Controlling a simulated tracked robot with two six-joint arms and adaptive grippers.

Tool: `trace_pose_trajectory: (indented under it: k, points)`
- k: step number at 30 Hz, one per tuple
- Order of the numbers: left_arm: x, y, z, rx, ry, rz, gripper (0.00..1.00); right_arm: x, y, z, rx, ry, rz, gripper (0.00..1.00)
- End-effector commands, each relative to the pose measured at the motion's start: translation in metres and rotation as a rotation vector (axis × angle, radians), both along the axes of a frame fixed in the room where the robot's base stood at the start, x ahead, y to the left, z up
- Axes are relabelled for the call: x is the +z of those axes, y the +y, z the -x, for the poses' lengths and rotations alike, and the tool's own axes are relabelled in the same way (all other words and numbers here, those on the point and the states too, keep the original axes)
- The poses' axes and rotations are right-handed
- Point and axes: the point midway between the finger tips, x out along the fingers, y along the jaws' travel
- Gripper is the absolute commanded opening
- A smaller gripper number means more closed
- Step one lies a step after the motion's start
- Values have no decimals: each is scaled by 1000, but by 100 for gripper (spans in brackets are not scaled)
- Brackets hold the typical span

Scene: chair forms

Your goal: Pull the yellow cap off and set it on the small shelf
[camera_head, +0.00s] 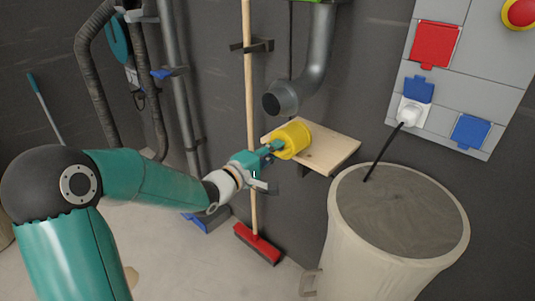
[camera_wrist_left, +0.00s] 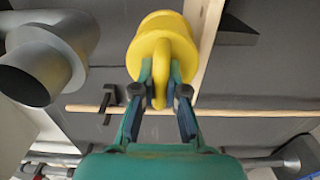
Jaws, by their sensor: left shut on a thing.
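The yellow cap (camera_head: 292,138) is at the left part of the small wooden shelf (camera_head: 335,153), below the open end of the grey pipe (camera_head: 280,99). My left gripper (camera_head: 277,147) is shut on the cap's handle. In the left wrist view the cap (camera_wrist_left: 160,45) fills the top middle, with the fingers (camera_wrist_left: 160,85) on both sides of its loop handle. The pipe's open end (camera_wrist_left: 30,75) is apart from the cap there. I cannot tell whether the cap touches the shelf. My right gripper is not in view.
A broom (camera_head: 250,100) stands close behind my left gripper. A large bin (camera_head: 385,240) stands right of and below the shelf. A grey panel (camera_head: 455,110) with red and blue covers is on the wall at right. The shelf's right part is bare.

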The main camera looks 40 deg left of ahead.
Motion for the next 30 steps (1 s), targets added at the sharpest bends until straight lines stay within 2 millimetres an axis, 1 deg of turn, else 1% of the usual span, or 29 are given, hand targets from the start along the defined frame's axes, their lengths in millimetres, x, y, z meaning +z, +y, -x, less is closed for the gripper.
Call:
trace_pose_trajectory:
  k: [3,30]
  points:
    - [0,-1,-10,-1,-2,0,0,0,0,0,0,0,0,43]
    - [-4,-6,-81,1,-1,0,0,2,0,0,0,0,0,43]
